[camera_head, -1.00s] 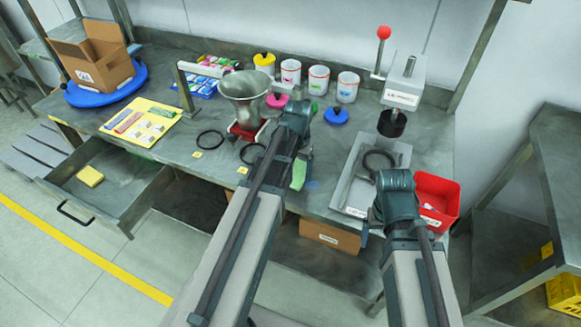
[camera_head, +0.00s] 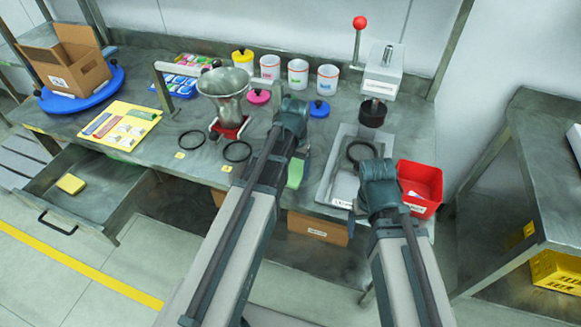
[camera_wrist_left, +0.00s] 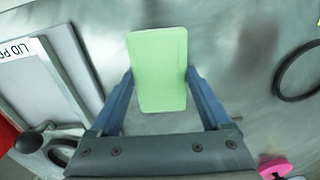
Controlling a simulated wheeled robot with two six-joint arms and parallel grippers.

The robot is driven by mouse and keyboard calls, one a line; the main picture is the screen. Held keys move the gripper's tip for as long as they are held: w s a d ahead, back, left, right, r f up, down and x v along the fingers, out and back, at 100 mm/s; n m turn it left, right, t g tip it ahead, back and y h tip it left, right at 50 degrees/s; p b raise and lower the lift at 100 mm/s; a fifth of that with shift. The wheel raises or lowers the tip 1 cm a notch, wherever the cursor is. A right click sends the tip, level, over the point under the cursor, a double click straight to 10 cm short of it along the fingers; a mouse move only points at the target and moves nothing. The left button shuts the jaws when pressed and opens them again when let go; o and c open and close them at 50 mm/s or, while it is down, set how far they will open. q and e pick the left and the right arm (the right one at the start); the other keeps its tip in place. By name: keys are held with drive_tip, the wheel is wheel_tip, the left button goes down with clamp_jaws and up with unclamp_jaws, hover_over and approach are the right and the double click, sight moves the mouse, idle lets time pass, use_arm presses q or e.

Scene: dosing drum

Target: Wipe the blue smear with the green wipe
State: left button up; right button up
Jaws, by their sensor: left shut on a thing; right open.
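The green wipe (camera_head: 295,174) is held by my left gripper (camera_head: 299,155) near the front edge of the bench, left of the grey tray. In the left wrist view the wipe (camera_wrist_left: 158,70) shows as a pale green pad between the two blue-grey fingers of my left gripper (camera_wrist_left: 160,82). I cannot tell whether the wipe touches the bench. No blue smear can be made out now in either view; the wipe and arm cover part of the bench there. My right gripper (camera_head: 376,172) is at the tray's right side, its fingers mostly hidden by its own wrist; it is open.
A red bin (camera_head: 422,187) is at the bench's right end. A funnel (camera_head: 224,90) and black rings (camera_head: 237,151) stand left. An open drawer (camera_head: 85,195) juts out front left.

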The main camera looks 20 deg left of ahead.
use_arm(q)
drive_tip(key=shift+d, duration=0.25)
drive_tip(key=shift+d, duration=1.8)
drive_tip(key=shift+r, duration=0.1)
wheel_tip(320, 180, up, 6)
drive_tip(key=p, duration=0.6)
drive_tip(key=shift+a, duration=0.1)
wheel_tip(320, 180, up, 3)
drive_tip(key=p, duration=0.3)
